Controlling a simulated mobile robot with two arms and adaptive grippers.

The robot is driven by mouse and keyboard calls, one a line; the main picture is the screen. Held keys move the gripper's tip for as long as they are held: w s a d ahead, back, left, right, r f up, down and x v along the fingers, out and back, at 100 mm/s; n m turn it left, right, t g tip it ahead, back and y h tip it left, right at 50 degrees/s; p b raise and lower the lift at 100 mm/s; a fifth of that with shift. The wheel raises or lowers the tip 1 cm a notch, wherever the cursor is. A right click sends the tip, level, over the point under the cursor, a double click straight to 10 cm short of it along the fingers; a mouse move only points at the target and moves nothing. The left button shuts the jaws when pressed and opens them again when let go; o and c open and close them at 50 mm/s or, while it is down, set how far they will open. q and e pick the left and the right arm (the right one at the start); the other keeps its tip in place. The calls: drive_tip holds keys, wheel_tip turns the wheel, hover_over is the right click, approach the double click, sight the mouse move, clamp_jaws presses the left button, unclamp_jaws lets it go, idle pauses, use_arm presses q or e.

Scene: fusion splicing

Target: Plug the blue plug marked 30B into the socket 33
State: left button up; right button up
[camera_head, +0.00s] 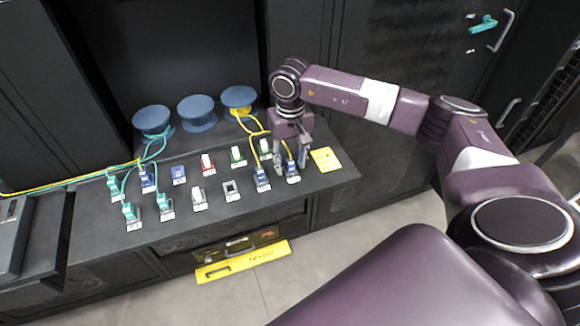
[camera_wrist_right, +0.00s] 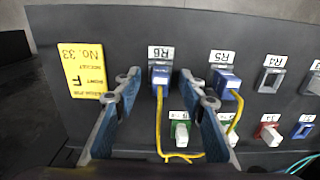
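A blue plug (camera_wrist_right: 160,76) with a yellow cable sits in the fixture labelled R6 on the slanted panel. It also shows in the head view (camera_head: 292,172). My right gripper (camera_head: 293,164) is over this plug, its fingers apart on either side; in the wrist view the open fingers (camera_wrist_right: 160,84) show gaps to the plug. A second blue plug (camera_wrist_right: 224,85) with a yellow cable is in R5. A yellow card (camera_wrist_right: 84,70) reading "No. 33" lies beside R6. I cannot read the mark 30B or a socket number 33. My left gripper is not in view.
Blue spools (camera_head: 197,112) stand at the panel's back. Teal plugs (camera_head: 131,211), a red-and-white one (camera_head: 207,163) and green ones (camera_head: 237,156) are also on the panel. Yellow cable runs close to my right fingers. A yellow bar (camera_head: 243,261) lies below.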

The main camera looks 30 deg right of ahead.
sight(290, 161)
clamp_jaws()
drive_tip(key=shift+r, duration=0.2)
drive_tip(key=shift+r+p, duration=1.25)
drive_tip(key=shift+r, duration=1.55)
